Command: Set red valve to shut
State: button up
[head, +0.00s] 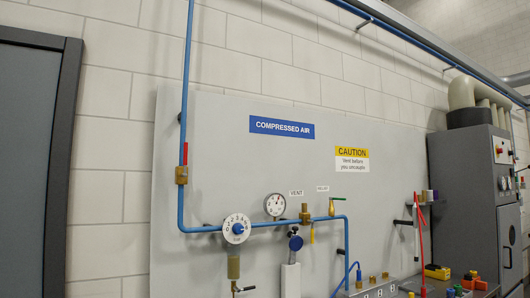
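The red valve (181,174) is on the vertical blue pipe at the left part of the grey panel. It has a brass body, and its red lever (185,153) points up, roughly in line with the pipe. My gripper is not in view, and nothing is seen touching the lever.
The blue pipe (188,75) bends right below the valve, past a numbered white dial (236,228) and a round gauge (275,204). A smaller valve with a yellow handle (313,233) hangs further right. A grey cabinet (468,190) stands at right, a dark door frame (63,160) at left.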

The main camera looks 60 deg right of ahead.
aim_at(184, 174)
jog(key=z, duration=1.8)
